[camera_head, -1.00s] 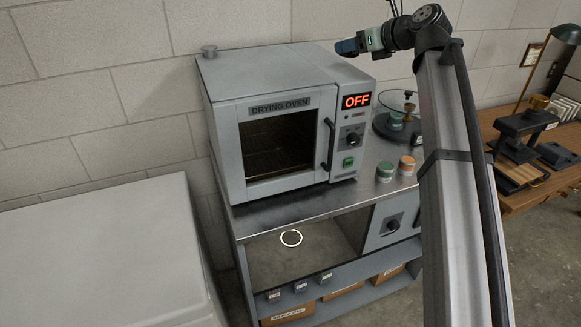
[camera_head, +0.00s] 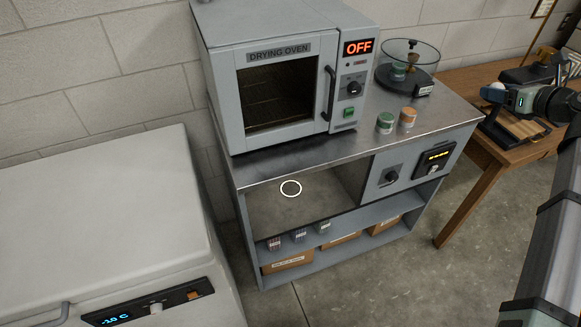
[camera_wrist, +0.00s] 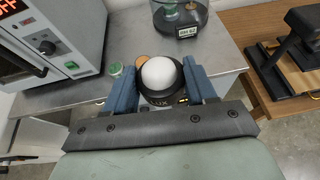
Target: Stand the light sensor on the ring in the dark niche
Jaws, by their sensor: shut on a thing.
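The light sensor (camera_wrist: 158,74) is a white dome on a dark base marked LUX. My gripper (camera_wrist: 158,88) is shut on it, with a blue finger on each side in the wrist view. In the head view my gripper (camera_head: 494,93) is held up at the right, well away from the niche and in front of the wooden table. The white ring (camera_head: 290,189) lies on the floor of the open niche (camera_head: 320,190) under the bench top, below the drying oven. Nothing stands on the ring.
The drying oven (camera_head: 285,75) stands on the steel bench top (camera_head: 300,148). A green tin (camera_head: 385,123), an orange tin (camera_head: 407,117) and a glass-covered stand (camera_head: 408,68) are right of it. A control panel (camera_head: 392,176) borders the niche. A white freezer (camera_head: 110,220) is at left.

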